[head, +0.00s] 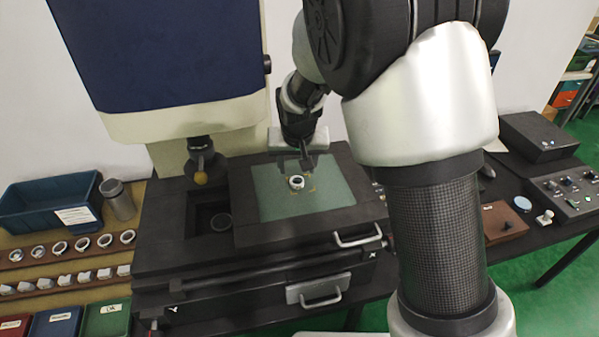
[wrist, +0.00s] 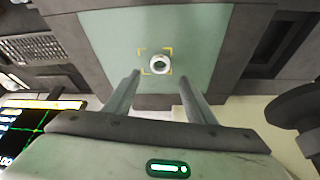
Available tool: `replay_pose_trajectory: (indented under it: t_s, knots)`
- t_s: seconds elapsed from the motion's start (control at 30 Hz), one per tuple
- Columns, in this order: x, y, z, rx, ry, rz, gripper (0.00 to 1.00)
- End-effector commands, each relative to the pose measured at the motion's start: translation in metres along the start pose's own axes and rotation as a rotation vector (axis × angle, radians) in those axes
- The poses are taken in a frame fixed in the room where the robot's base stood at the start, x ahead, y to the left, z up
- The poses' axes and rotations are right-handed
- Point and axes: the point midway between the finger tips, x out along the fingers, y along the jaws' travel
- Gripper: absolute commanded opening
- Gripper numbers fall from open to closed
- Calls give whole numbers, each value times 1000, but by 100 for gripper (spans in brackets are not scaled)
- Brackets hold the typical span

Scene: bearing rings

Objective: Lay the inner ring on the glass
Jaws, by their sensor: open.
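The inner ring (head: 296,183) is a small pale ring with a dark hole. It lies on the green glass (head: 270,204) of the measuring stage, between yellow corner marks. In the wrist view the ring (wrist: 159,64) sits inside the yellow marks on the glass (wrist: 112,42). My gripper (head: 306,162) is over the back part of the glass, just behind the ring in the head view. In the wrist view its two fingers (wrist: 157,82) are spread wide apart with nothing between them, and the ring shows beyond their tips, apart from them.
A rack of several rings (head: 67,248), a blue bin (head: 45,208) and a grey cylinder (head: 118,200) stand at the left. A control box (head: 570,192) is at the right. The glass around the ring is clear.

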Motion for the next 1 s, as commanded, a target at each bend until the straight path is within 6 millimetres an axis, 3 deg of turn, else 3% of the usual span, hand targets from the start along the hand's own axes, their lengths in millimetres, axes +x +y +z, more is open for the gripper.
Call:
replay_pose_trajectory:
  t_s: [0.27,0.37,0.47,0.6,0.7,0.83,1.0]
  knots:
    - [-17,5,0,8,2,-4,50]
    - [-47,21,2,30,7,-17,50]
    - [-97,48,13,58,15,-35,50]
    - [-170,88,50,82,34,-50,50]
    - [-214,109,85,85,53,-47,50]
    - [-254,130,134,83,77,-21,50]
    - [-277,143,182,77,94,18,50]
